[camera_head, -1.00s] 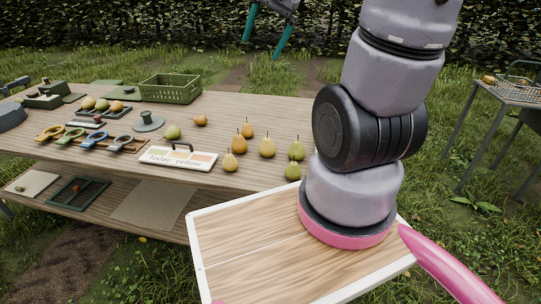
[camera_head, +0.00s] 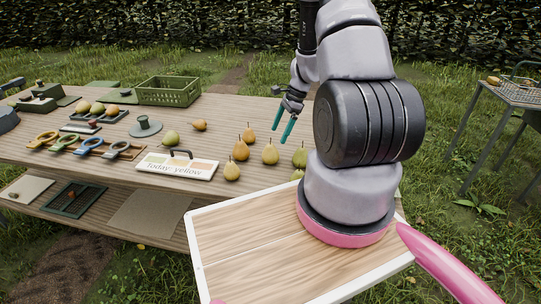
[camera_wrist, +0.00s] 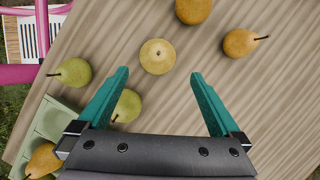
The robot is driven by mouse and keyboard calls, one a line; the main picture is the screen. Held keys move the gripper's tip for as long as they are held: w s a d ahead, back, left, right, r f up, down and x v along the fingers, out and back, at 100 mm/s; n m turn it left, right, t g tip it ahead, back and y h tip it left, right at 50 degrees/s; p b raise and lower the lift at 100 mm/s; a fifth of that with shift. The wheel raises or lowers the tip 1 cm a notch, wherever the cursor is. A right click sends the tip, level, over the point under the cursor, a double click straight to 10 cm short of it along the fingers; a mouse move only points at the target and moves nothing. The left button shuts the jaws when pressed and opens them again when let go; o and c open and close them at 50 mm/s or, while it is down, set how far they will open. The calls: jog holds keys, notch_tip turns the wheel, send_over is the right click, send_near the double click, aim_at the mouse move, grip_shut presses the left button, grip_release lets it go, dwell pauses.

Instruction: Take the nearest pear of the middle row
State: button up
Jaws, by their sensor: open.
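Several pears stand on the wooden table in a loose cluster. My gripper (camera_head: 279,136) is open and empty above the cluster, fingers down. In the wrist view a yellow-green pear (camera_wrist: 157,56) lies just ahead, between the finger lines. A green pear (camera_wrist: 127,105) is partly behind the left finger.
A "Today: yellow" sign (camera_head: 176,166) stands left of the pears. A green basket (camera_head: 168,91) is at the back. In the wrist view a pale green container (camera_wrist: 50,118) and an orange pear (camera_wrist: 43,160) are at lower left. Bare table lies right.

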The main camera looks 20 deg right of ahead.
aim_at(270, 154)
jog(key=x, duration=1)
jog(key=shift+s+f, duration=0.2)
jog(key=shift+f, duration=0.05)
jog(key=c, duration=1.4)
jog(key=shift+o, duration=0.2)
jog(key=shift+r, duration=0.2)
